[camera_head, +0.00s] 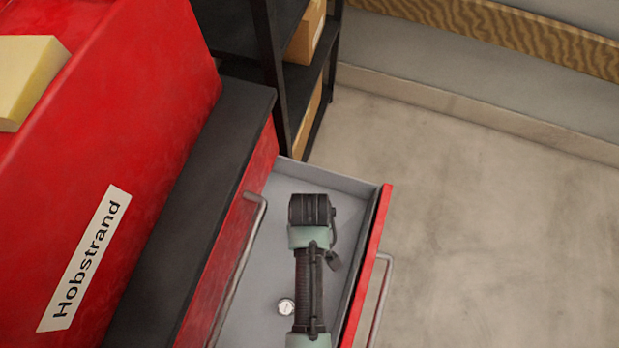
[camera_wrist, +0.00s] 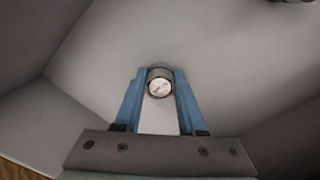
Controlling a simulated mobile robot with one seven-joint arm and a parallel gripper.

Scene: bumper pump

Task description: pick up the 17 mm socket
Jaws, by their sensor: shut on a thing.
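The socket (camera_wrist: 159,86) is a small dark-sided cylinder with a pale round end face and a dark mark on it too small to read. It is between the blue fingertips of my gripper (camera_wrist: 160,78) in the wrist view, one finger against each side. My gripper is shut on it, inside the open drawer. I cannot tell whether the socket touches the drawer floor. In the head view my arm hides the fingers. A small round pale-topped thing (camera_head: 286,307) shows on the drawer floor left of my arm; I cannot tell whether it is the same socket.
The open drawer (camera_head: 331,178) has a grey inside and a red front (camera_head: 371,255) with a bar handle. The red tool chest (camera_head: 120,110) stands left, with a yellow block (camera_head: 28,75) on top. A dark shelf (camera_head: 290,85) stands behind. Floor at right is clear.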

